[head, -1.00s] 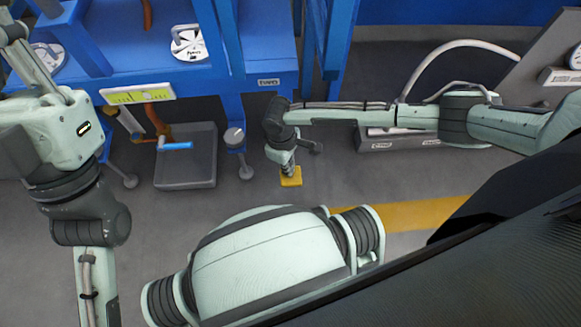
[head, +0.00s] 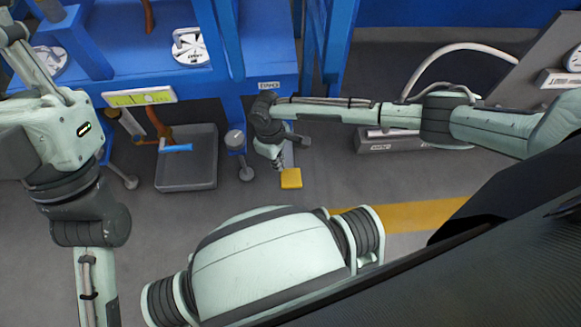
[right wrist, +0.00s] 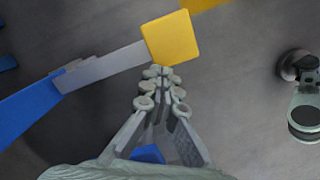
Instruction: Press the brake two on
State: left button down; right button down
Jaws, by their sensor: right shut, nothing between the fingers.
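A square yellow pedal pad (head: 291,178) sits low over the grey floor, beside the foot of the blue frame. In the right wrist view the pad (right wrist: 171,38) is at the end of a grey bar that runs left to a blue part. I take this pad as the brake; no number on it is legible. My right gripper (head: 280,165) is shut and empty, just left of and above the pad in the head view. In the right wrist view its closed fingertips (right wrist: 156,72) are just below the pad's lower edge; I cannot tell whether they touch. My left gripper is out of view.
The blue frame (head: 268,60) stands behind the pad, with a small label plate (head: 269,85). A caster foot (head: 246,174) is left of the gripper. A grey tray (head: 187,180) lies further left. A grey box (head: 400,142) is under my right forearm. Floor in front is clear.

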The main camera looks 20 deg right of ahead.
notch_tip(320, 180, up, 12)
jog(key=shift+w+a+f, duration=0.15)
jog(key=shift+w+a, duration=0.2)
jog(key=shift+w, duration=0.1)
dwell(0.4)
